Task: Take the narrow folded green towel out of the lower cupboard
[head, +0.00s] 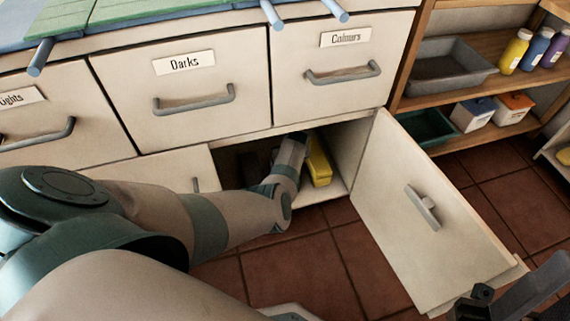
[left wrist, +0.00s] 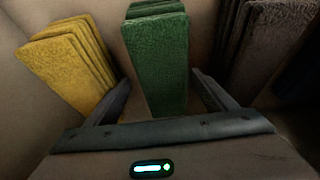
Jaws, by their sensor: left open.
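The narrow folded green towel (left wrist: 158,60) stands upright in the lower cupboard, in the middle of the left wrist view. My left gripper (left wrist: 160,88) is open, with one finger on each side of the towel's near end. I cannot tell whether the fingers touch it. In the head view my left arm reaches into the cupboard, and the left gripper (head: 292,152) hides the green towel there. The cupboard door (head: 405,215) stands open. My right gripper (head: 505,298) is partly in view at the bottom right, outside the cupboard; its jaw opening is unclear.
A folded yellow towel (left wrist: 68,62) stands left of the green one, and a dark brown towel (left wrist: 268,45) stands right. The yellow towel also shows in the head view (head: 319,165). A closed drawer (head: 190,90) sits above the cupboard. Shelves (head: 480,45) hold bottles and boxes at right.

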